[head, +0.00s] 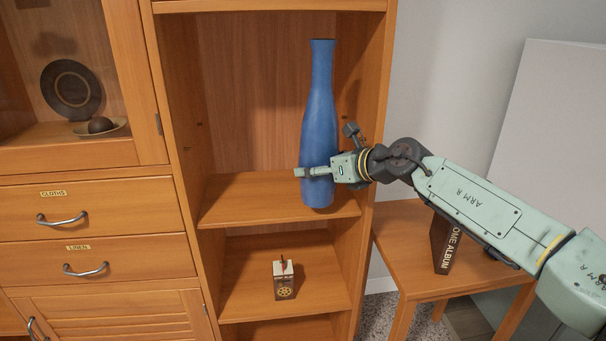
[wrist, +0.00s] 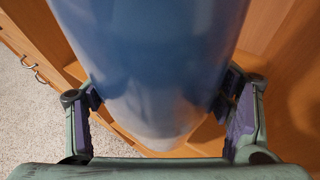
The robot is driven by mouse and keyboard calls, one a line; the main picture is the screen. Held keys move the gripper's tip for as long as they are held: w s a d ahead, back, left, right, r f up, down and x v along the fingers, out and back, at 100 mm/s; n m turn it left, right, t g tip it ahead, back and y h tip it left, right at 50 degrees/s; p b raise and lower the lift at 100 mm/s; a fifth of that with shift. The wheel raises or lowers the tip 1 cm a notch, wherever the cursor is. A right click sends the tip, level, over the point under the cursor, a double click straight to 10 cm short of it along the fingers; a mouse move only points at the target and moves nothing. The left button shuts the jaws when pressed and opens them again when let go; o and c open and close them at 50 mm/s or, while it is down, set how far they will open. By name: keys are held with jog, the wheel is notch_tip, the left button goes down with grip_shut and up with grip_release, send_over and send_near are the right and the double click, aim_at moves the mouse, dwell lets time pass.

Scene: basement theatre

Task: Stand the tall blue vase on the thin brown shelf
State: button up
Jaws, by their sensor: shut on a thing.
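The tall blue vase (head: 319,130) is upright in the head view, in front of the open bay of the wooden cabinet. My gripper (head: 318,172) is shut on its lower part, coming from the right. The vase fills the middle of the wrist view (wrist: 150,60), with a finger pad against each side. The thin brown shelf (head: 245,198) lies behind and under the vase. The vase's base overlaps the shelf's front part in the head view; I cannot tell whether it touches the shelf.
A small box with a gear mark (head: 284,281) stands on the lower shelf. Drawers (head: 85,210) and a glazed compartment with a dark plate (head: 72,90) are at left. A side table (head: 400,235) at right bears a dark album (head: 447,246). The shelf's left part is clear.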

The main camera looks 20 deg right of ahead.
jog(key=shift+a+r+p+x, duration=0.2)
jog(key=shift+p+x, duration=0.85)
jog(key=shift+x, duration=1.35)
jog(key=shift+a+r+p+x, duration=0.25)
jog(key=shift+p+x, duration=0.75)
jog(key=shift+x, duration=1.4)
jog(key=shift+a+r+p+x, duration=0.1)
jog(key=shift+a+p+x, duration=0.2)
jog(key=shift+p+x, duration=1.4)
jog(key=shift+w+a+f+b, duration=0.25)
jog(key=shift+w+f+b, duration=0.1)
jog(key=shift+w+b, duration=0.3)
jog(key=o, duration=1.5)
jog(key=shift+s+f, duration=0.15)
jog(key=shift+f, duration=0.1)
jog(key=shift+c, duration=0.2)
jog(key=o, duration=0.5)
jog(key=shift+r, duration=0.1)
